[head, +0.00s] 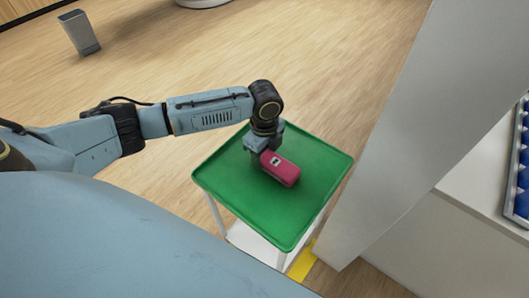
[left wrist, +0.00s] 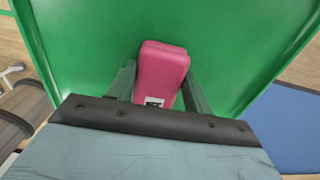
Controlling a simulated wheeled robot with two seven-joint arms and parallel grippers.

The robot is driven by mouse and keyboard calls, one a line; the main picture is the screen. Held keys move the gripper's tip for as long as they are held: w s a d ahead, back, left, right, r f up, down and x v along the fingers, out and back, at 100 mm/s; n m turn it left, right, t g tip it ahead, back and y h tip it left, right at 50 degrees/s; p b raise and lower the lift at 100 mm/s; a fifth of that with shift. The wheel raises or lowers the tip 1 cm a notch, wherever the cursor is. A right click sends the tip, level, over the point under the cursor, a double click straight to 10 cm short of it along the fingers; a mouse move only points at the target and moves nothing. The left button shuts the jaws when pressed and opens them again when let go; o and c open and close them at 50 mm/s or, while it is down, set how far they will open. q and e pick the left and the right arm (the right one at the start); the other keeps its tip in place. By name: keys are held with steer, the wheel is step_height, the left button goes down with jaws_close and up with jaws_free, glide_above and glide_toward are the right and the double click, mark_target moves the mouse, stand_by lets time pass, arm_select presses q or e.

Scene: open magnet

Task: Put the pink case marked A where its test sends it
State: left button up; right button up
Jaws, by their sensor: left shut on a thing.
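The pink case (head: 281,169) is over the green top of a small table, with a small white label with a dark mark on it. I cannot read the letter. My left gripper (head: 262,150) is shut on the pink case near its labelled end. In the left wrist view the pink case (left wrist: 161,72) stands between the two fingers (left wrist: 160,92), its far end pointing away from my wrist. I cannot tell whether the case touches the green top or is just above it. My right gripper is not in view.
The green tray-like table top (head: 228,188) has a raised rim and is otherwise empty. A pale panel (head: 385,130) stands close on its right. A white counter (head: 480,180) with a blue-celled tray (head: 522,165) is farther right. A grey bin (head: 79,33) stands far left. Yellow floor marking (head: 302,263) lies beside the table.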

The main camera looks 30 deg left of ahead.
mark_target(265, 155)
arm_select(q)
steer(key=o, duration=1)
steer(key=shift+f, duration=0.1)
step_height(265, 155, up, 12)
steer(key=p, duration=0.2)
